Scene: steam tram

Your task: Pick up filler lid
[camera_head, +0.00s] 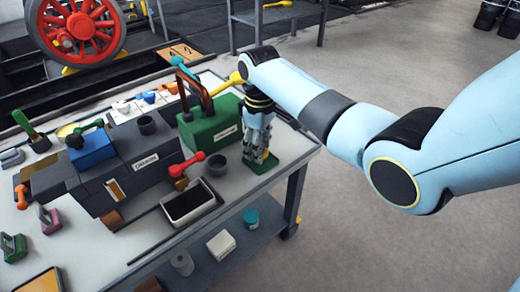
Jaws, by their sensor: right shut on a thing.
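My right gripper (257,154) points down at the right end of the table, beside the green box. It is shut on a flat green piece (262,165), which seems to be the filler lid. The fingers hide part of this piece, and I cannot tell whether it touches the tabletop. The green box (210,130) has a small label on its front and a brown curved pipe above it. My left gripper is not in view.
A dark labelled block (130,165), a red-knobbed lever (188,164), a grey cup (216,164) and a white-rimmed tray (190,203) stand left of my gripper. A lower shelf (240,255) holds several containers. The floor at right is clear.

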